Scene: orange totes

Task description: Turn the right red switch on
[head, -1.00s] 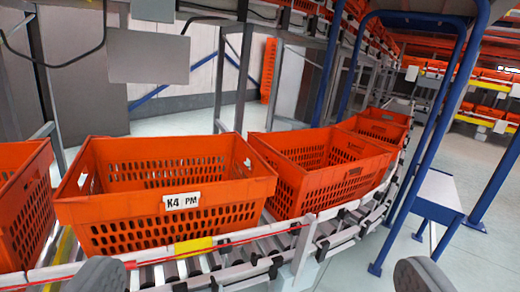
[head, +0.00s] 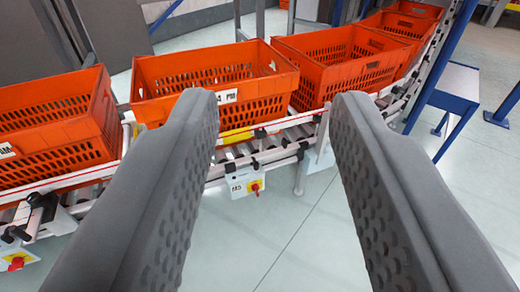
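Two red switches show in the head view, each a red knob on a yellow plate on a pale box under the conveyor's front rail. The right red switch (head: 256,187) is on the box marked with small lettering, below the middle of the conveyor. The left red switch (head: 16,263) is at the lower left edge, partly cut off. My gripper (head: 280,105) is open and empty, with its two grey fingers wide apart. The right switch shows in the gap between the fingers, nearer the left finger, and appears beyond them and untouched. I cannot read the knob's setting.
Orange totes, including a middle one (head: 215,75) and a right one (head: 345,60), stand on the roller conveyor (head: 290,130). A blue-legged stand (head: 450,85) is at right. Open pale floor (head: 300,240) lies in front of the conveyor.

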